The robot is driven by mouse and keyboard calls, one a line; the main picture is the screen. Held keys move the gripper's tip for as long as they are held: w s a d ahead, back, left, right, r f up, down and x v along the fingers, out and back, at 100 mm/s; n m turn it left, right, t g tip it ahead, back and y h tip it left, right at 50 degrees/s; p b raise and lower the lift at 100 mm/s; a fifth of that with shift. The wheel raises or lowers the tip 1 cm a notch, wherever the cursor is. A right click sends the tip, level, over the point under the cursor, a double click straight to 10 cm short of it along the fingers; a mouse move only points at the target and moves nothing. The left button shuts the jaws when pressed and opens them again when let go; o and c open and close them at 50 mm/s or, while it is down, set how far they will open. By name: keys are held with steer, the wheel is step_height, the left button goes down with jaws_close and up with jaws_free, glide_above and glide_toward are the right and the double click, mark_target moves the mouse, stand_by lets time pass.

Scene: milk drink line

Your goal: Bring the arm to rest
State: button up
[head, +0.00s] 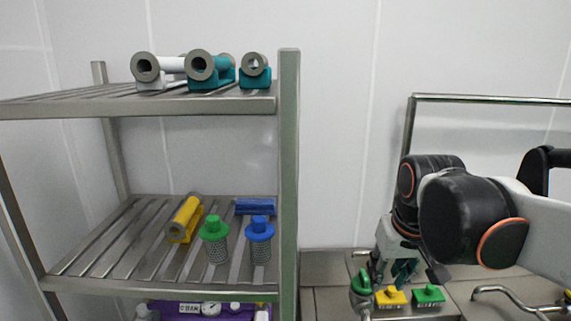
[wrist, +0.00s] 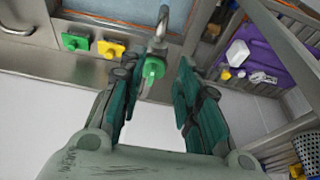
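My arm reaches in from the right in the head view and is bent at its dark joints. My gripper (head: 391,272) points down above the steel counter (head: 330,300). In the wrist view my gripper (wrist: 158,88) has its two teal fingers spread wide apart. Nothing is held between them. A green valve handle (wrist: 153,68) shows between the fingers in the wrist view, but it appears beyond them. The same green handle (head: 361,284) is beside and below the gripper in the head view. I cannot tell the exact gap between it and the fingers.
Yellow (head: 391,297) and green (head: 429,295) fittings sit on the counter. A steel rack (head: 289,180) stands at left, holding pipe pieces, a yellow part (head: 185,219) and green (head: 214,240) and blue (head: 260,240) strainers. A purple tray (wrist: 262,62) is low in the rack.

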steer(key=s+f+t+b, duration=0.2)
steer(key=s+f+t, duration=0.1)
steer(key=s+f, duration=0.5)
steer(key=shift+s+f+t+b, duration=0.2)
steer(key=shift+s+t+b, duration=0.15)
steer(key=shift+s, duration=1.15)
